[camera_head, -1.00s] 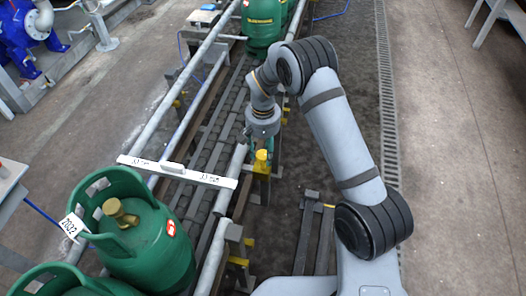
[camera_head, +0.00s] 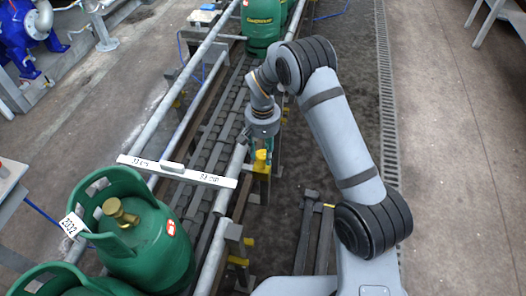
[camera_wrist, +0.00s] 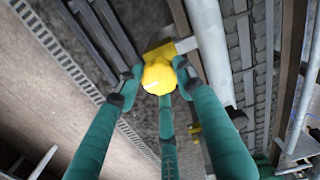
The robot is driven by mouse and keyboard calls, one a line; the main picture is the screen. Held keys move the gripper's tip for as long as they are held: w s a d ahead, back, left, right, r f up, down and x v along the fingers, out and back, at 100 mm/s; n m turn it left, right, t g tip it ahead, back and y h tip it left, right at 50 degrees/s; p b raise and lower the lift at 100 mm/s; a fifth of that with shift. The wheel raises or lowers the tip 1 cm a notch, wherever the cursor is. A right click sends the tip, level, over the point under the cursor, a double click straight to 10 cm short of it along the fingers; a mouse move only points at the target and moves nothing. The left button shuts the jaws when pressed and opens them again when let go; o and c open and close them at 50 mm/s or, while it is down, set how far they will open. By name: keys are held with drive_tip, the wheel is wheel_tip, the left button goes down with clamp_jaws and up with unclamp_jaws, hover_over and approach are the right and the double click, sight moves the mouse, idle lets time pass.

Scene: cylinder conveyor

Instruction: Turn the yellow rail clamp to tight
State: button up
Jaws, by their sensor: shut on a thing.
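The yellow rail clamp (camera_head: 260,160) sits beside the conveyor's right rail in the head view, below my wrist. In the wrist view the clamp's round yellow knob (camera_wrist: 158,77) is in the upper middle, with a small white mark on its face. My gripper (camera_wrist: 158,85) has green fingers with dark tips. The fingers are closed around the knob from several sides. In the head view my gripper (camera_head: 265,143) is mostly hidden under the wrist. The clamp's lower part and any tight marking cannot be made out.
A white labelled bar (camera_head: 178,171) crosses the rails left of the clamp. Green gas cylinders (camera_head: 150,245) stand at the lower left, and another green cylinder (camera_head: 262,20) stands at the far end. A grey rail (camera_wrist: 210,50) runs close beside the knob.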

drive_tip(key=shift+w+a+r+n, duration=0.15)
drive_tip(key=shift+w+n, duration=0.1)
drive_tip(key=shift+n, duration=0.15)
drive_tip(key=n, duration=0.4)
drive_tip(key=shift+p, duration=0.4)
drive_tip(key=n, duration=0.3)
drive_tip(key=n+p, duration=0.1)
drive_tip(key=n, duration=0.2)
drive_tip(key=shift+a+n, duration=0.2)
drive_tip(key=shift+n, duration=0.2)
drive_tip(key=n+p, duration=0.1)
drive_tip(key=n, duration=0.5)
drive_tip(key=shift+s+a, duration=0.1)
drive_tip(key=shift+s, duration=0.05)
drive_tip(key=n+p, duration=0.1)
drive_tip(key=n, duration=0.3)
drive_tip(key=shift+s+n, duration=0.1)
drive_tip(key=shift+n, duration=0.3)
drive_tip(key=shift+s+n+p, duration=0.1)
drive_tip(key=shift+n+p, duration=0.25)
drive_tip(key=shift+n, duration=0.15)
drive_tip(key=o, duration=0.9)
drive_tip(key=shift+s, duration=0.1)
drive_tip(key=shift+o, duration=1.1)
